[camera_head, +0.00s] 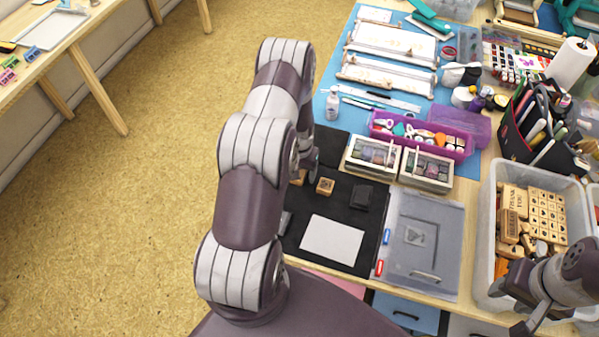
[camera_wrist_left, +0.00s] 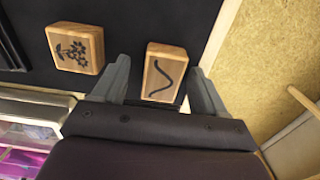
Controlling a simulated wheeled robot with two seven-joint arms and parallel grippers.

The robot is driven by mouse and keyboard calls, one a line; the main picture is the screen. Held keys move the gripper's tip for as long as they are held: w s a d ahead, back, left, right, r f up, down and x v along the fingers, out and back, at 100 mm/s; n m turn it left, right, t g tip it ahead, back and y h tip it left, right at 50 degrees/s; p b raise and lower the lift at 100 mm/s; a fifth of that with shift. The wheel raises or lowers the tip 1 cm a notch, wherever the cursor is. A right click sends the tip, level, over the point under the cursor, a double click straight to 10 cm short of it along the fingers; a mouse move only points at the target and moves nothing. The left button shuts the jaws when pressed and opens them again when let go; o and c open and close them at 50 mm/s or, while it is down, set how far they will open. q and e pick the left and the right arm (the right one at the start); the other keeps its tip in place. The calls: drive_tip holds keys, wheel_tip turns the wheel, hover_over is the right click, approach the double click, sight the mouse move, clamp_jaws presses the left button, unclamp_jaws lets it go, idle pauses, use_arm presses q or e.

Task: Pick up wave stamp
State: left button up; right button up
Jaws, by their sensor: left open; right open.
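The wave stamp (camera_wrist_left: 163,73) is a wooden block with a dark curved line on its face. In the left wrist view it lies on the black mat between the two fingers of my left gripper (camera_wrist_left: 160,88), which is open. I cannot tell whether either finger touches it. In the head view a wooden block, apparently the wave stamp (camera_head: 299,178), is mostly hidden behind my left arm; my left gripper (camera_head: 311,162) is also largely hidden there. My right gripper (camera_head: 522,308) is open and empty by the stamp bin at the lower right.
A flower stamp (camera_wrist_left: 75,48) lies beside the wave stamp on the black mat (camera_head: 341,196). White paper (camera_head: 332,239) and a black inkpad (camera_head: 362,197) are nearby. Two windowed boxes (camera_head: 373,156) (camera_head: 427,169) stand behind. A clear bin (camera_head: 485,250) holds several stamps.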

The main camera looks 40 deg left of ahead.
use_arm(q)
drive_tip(key=shift+a, duration=0.1)
drive_tip(key=shift+c, duration=0.6)
drive_tip(key=shift+a, duration=0.1)
drive_tip(key=c, duration=0.9)
drive_tip(key=shift+c, duration=0.2)
